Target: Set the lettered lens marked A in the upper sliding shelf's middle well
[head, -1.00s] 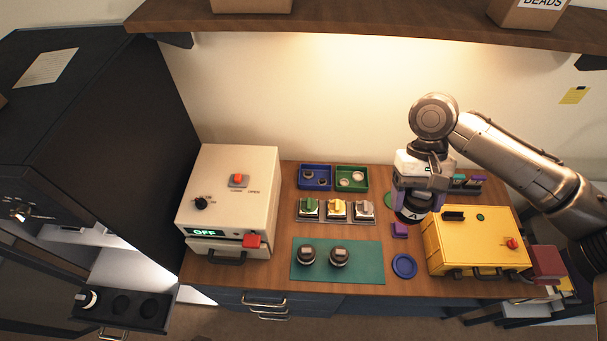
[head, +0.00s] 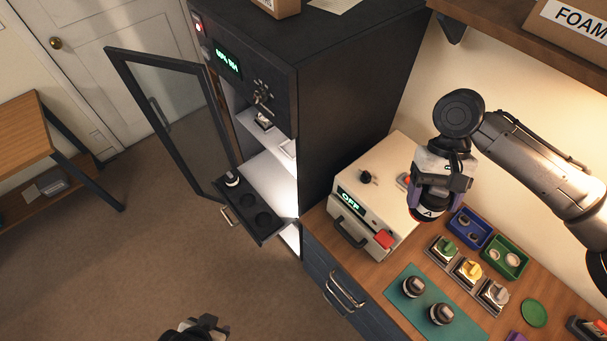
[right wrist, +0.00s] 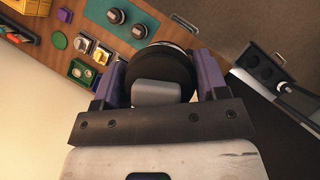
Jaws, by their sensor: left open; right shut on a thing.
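The lens marked A (head: 428,213) is a dark barrel with a red band and a white A. My right gripper (head: 432,200) is shut on it above the bench, by the white box's right side. In the right wrist view the lens (right wrist: 163,73) sits between the purple fingers. A black sliding shelf (head: 232,212) is pulled out of the dark cabinet. It has three wells in a row. A lens (head: 232,178) with a white band stands in the far well; the middle well (head: 248,199) and near well look empty. My left gripper (head: 200,328) is open at the bottom edge, partly cut off.
The cabinet's glass door (head: 165,115) stands open, left of the shelf. The white box (head: 370,190) with a red button stands between cabinet and lens A. Two lenses stand on the green mat (head: 440,305). Floor before the shelf is clear.

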